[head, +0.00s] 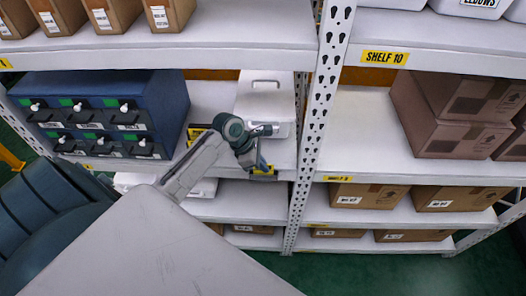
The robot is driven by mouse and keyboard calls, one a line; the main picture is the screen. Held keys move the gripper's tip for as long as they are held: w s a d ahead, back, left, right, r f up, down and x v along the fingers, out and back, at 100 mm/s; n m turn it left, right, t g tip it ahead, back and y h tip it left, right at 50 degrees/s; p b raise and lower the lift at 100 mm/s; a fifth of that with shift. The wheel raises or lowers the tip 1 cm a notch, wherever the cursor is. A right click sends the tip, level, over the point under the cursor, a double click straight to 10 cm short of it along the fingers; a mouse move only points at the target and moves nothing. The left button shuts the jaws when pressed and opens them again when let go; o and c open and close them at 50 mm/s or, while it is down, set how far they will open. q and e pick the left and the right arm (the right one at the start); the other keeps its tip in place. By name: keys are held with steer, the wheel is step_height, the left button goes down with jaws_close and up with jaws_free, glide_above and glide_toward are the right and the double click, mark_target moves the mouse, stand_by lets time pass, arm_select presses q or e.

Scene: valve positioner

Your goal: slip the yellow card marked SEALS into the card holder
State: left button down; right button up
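Another yellow and black piece (194,133) shows on the shelf, partly hidden by my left arm. No card holder can be made out clearly. My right gripper is not in view.
A blue drawer cabinet (163,92) stands left on the shelf. A white box (268,100) with a handle stands behind the gripper. A perforated upright (318,110) rises to the right. Brown boxes (440,115) fill the right bay's far side; its shelf (365,135) has free room.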

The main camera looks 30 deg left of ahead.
arm_select(q)
steer(key=shift+f, duration=0.5)
steer(key=c, duration=1.7)
jaws_free()
steer(key=shift+f, duration=0.1)
steer(key=shift+c, duration=0.2)
steer(key=shift+o, duration=0.7)
steer(key=shift+s, duration=0.15)
steer(key=shift+d+r, duration=0.1)
steer(key=shift+r, duration=0.1)
